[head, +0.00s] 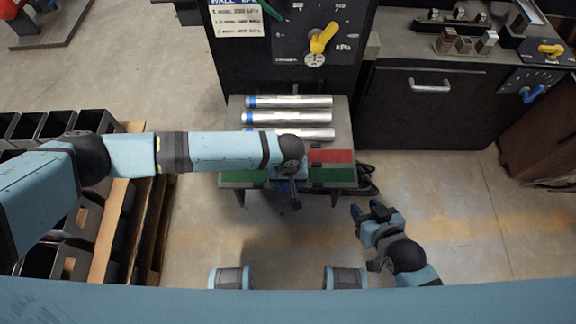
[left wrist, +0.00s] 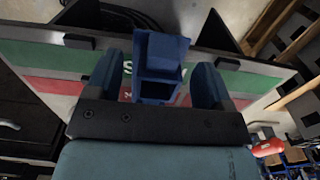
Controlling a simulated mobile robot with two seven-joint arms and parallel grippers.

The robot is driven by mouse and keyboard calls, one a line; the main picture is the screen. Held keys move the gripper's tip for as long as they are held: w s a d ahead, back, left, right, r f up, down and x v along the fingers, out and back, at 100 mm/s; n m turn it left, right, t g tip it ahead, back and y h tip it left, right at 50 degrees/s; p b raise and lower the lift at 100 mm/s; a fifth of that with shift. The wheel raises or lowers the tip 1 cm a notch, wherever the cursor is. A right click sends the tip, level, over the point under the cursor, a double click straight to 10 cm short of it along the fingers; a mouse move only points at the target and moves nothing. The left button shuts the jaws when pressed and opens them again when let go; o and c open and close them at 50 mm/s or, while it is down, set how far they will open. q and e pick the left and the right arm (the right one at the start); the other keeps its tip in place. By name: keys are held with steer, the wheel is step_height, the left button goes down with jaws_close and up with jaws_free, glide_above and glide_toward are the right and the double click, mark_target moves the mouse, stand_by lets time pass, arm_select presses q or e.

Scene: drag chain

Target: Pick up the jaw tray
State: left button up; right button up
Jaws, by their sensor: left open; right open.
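In the left wrist view a dark blue tray (left wrist: 160,66) with open compartments, which I take for the jaw tray, lies between my left gripper's (left wrist: 160,82) two fingers. The fingers are open, one on either side of it, with gaps visible. In the head view my left gripper (head: 293,192) is over the front edge of the small table (head: 339,108), and my arm hides most of the tray there. My right gripper (head: 374,212) is open and empty above the floor, to the right of the table's front.
Three silver tubes (head: 290,118) with blue bands lie on the table behind my left arm. Red (head: 332,156) and green (head: 332,175) panels mark its front. A black gauge cabinet (head: 290,70) stands behind. Dark bins (head: 97,123) on a pallet stand at left. Floor at right front is clear.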

arm_select(q)
steer(key=shift+f, duration=0.45)
arm_select(e)
steer(key=shift+r, duration=0.1)
arm_select(q)
steer(key=c, duration=1.1)
steer(key=shift+o, duration=0.2)
steer(key=shift+r, duration=0.2)
step_height(320, 180, up, 20)
steer(key=p, duration=0.3)
steer(key=shift+f, duration=0.15)
arm_select(e)
steer(key=shift+d+r, duration=0.1)
steer(key=shift+r, duration=0.6)
arm_select(q)
steer(key=shift+f, duration=0.2)
arm_select(e)
steer(key=shift+s+d+f, duration=0.1)
steer(key=shift+s, duration=0.15)
arm_select(q)
step_height(320, 180, down, 3)
steer(key=shift+r, duration=0.15)
arm_select(e)
steer(key=shift+w, duration=0.3)
